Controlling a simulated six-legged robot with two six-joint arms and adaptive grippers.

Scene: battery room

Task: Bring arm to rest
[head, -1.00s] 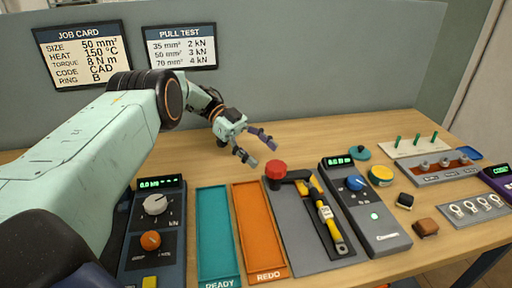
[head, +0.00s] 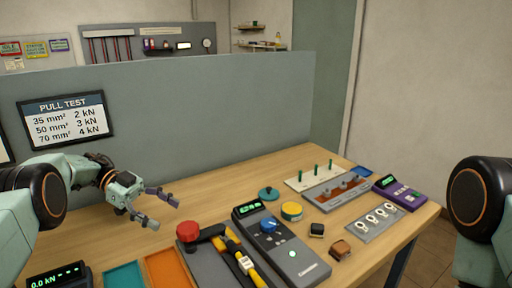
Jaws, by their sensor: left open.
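My left arm comes in from the left, and its gripper (head: 157,209) hangs open and empty over the back left of the wooden table (head: 228,182). It is above and behind the red knob (head: 188,231), apart from it. My right arm (head: 474,208) shows only in part at the right edge, off the table's right side. Its gripper is out of the picture.
Below the left gripper are the teal tray (head: 125,275), the orange tray (head: 167,268), a yellow-handled tool (head: 246,265) and a grey device with a blue knob (head: 281,246). A lug plate (head: 375,222) and a purple meter (head: 397,191) stand right. A grey partition (head: 210,110) closes the back.

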